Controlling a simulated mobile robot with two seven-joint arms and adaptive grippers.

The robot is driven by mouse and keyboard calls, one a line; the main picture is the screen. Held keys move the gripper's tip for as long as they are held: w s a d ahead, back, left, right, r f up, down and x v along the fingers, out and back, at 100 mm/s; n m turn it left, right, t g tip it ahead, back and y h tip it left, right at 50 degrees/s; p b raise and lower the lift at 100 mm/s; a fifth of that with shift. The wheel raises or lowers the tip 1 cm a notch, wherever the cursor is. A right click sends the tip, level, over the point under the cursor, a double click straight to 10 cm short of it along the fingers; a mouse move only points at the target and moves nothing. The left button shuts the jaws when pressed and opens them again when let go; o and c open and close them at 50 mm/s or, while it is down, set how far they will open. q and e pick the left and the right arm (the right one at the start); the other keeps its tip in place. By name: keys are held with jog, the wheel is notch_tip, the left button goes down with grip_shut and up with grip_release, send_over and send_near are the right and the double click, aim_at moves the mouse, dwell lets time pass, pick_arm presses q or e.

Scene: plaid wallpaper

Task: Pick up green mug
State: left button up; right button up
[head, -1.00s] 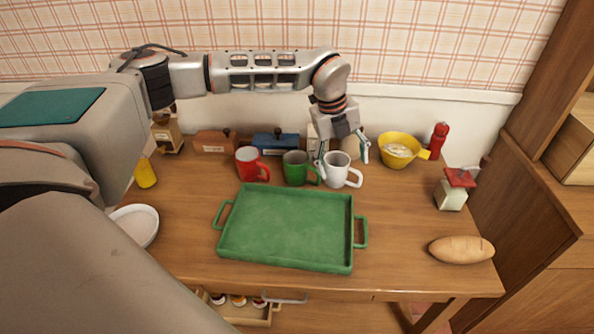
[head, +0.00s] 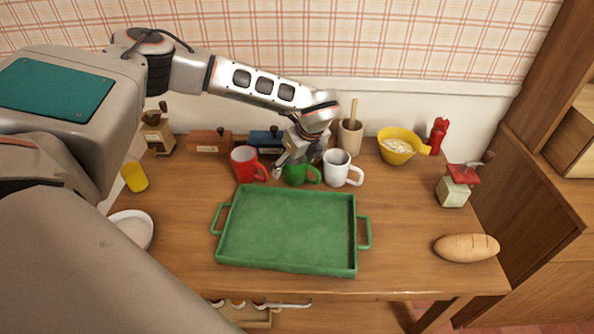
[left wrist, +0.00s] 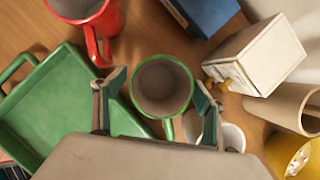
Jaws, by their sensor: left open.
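The green mug (head: 297,174) stands on the table between a red mug (head: 247,162) and a white mug (head: 340,168), its top partly hidden by my gripper in the head view. In the left wrist view the green mug (left wrist: 162,88) shows from above, upright, its handle toward the lower middle. My left gripper (left wrist: 158,92) is open, pointing down, with one finger on either side of the mug in that view. In the head view the left gripper (head: 294,160) is right over the mug. I cannot tell whether the fingers touch it. My right gripper is not in view.
A green tray (head: 287,228) lies in front of the mugs. Behind stand a blue box (head: 265,138), a brown box (head: 208,141) and a utensil cup (head: 350,136). A yellow bowl (head: 397,146) is to the right. The table's right front is mostly clear beside the bread (head: 466,247).

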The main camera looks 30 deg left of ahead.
pick_arm(q)
jog(key=shift+x, duration=1.3)
jog(key=c, duration=1.4)
jog(key=shift+r, duration=0.15)
